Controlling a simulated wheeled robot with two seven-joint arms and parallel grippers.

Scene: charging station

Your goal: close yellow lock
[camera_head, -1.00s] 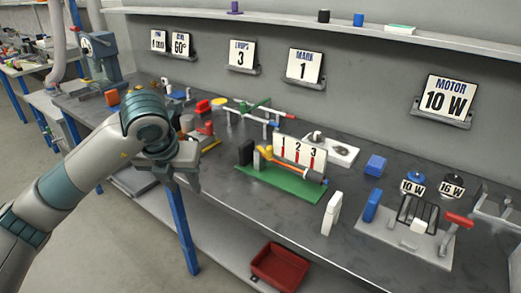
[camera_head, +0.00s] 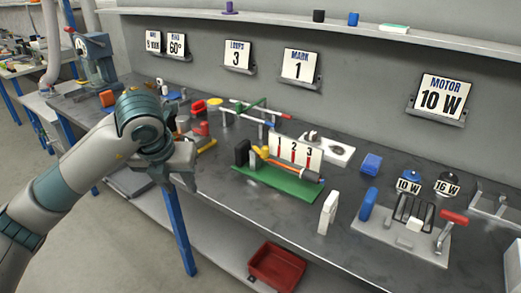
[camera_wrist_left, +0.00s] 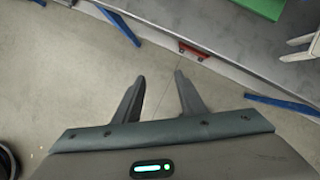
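A yellow piece (camera_head: 262,152) sits at the left end of an orange rod on the green base (camera_head: 283,183), beside a dark block and a white 1-2-3 panel (camera_head: 294,150). I cannot tell whether this lock is open or closed. My left gripper (camera_head: 190,184) is at the bench's front edge, left of the green base and apart from it. In the left wrist view its two fingers (camera_wrist_left: 160,88) are spread and empty over the floor. A corner of the green base (camera_wrist_left: 262,6) shows at the top there. My right gripper is not identifiable.
A white upright block (camera_head: 328,212) stands right of the green base. A fixture with a red handle (camera_head: 453,217) is farther right. Rods on stands (camera_head: 250,112) are behind. A red bin (camera_head: 276,266) is below the bench. Bare bench top lies in front of the green base.

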